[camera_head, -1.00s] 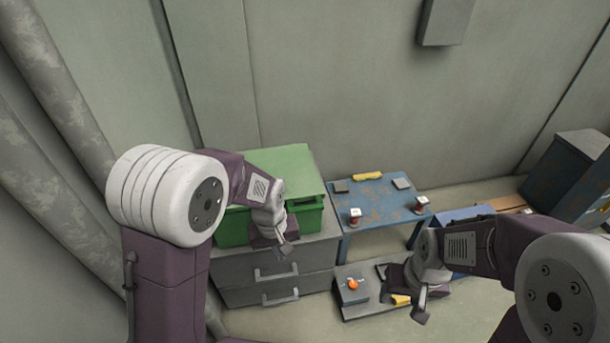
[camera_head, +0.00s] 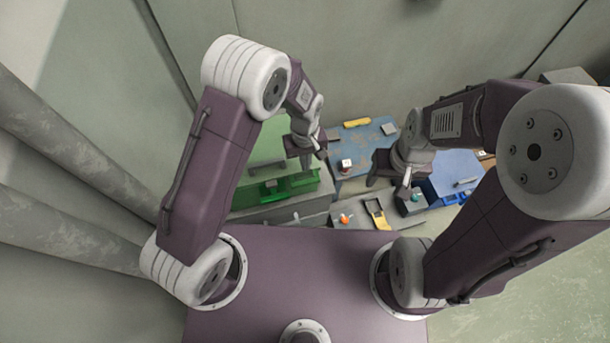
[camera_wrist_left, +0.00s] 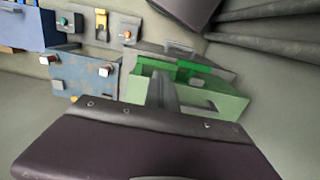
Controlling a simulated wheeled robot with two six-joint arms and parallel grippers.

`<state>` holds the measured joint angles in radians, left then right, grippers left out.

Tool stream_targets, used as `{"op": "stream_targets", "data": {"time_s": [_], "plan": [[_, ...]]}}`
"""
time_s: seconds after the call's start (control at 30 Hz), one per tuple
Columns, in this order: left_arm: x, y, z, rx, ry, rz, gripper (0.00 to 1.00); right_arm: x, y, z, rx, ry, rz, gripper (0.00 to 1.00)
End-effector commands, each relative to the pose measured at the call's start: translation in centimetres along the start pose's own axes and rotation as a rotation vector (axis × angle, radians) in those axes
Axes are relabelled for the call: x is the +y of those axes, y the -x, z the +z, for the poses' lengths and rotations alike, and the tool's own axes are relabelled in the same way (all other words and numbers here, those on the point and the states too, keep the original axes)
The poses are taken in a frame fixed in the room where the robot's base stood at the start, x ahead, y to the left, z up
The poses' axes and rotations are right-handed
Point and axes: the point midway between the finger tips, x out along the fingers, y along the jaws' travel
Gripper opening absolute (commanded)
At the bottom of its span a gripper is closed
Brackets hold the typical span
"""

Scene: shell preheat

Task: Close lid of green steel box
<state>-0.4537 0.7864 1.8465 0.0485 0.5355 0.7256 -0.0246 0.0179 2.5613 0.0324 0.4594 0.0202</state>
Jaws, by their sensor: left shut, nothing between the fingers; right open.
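The green steel box (camera_head: 248,199) stands on a grey drawer unit left of centre in the head view. Its pale green lid (camera_head: 262,150) shows as a broad panel behind the brighter green front. I cannot tell exactly how far the lid is down. In the left wrist view, the box front (camera_wrist_left: 200,70) and pale lid (camera_wrist_left: 228,102) lie past my gripper. My left gripper (camera_head: 305,163) is shut and empty, over the right part of the box in the head view; contact is unclear. My right gripper (camera_head: 388,181) is open and empty, right of the box.
A worn blue table (camera_head: 362,137) with a yellow piece (camera_head: 357,122) and red-based knobs is right of the box. A grey panel (camera_head: 348,212) with an orange knob (camera_head: 344,218) and a yellow handle sits in front. A wall is close behind.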

Motion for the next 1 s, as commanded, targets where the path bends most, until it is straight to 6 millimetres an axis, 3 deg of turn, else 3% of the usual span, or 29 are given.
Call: {"op": "stream_targets", "data": {"time_s": [0.3,0.5,1.0], "plan": [[-0.1,-7.0,0.0,-0.002,0.000,-0.003,0.00,0.0,0.2,-0.1,0.001,0.000,0.000,0.57],[-0.1,-10.0,0.0,-0.001,0.001,-0.001,0.00,0.0,0.5,-0.1,0.001,0.000,0.000,0.57],[0.0,-11.2,-0.1,0.001,0.000,0.001,0.00,0.0,0.4,-0.1,0.001,0.000,0.000,0.57]]}}
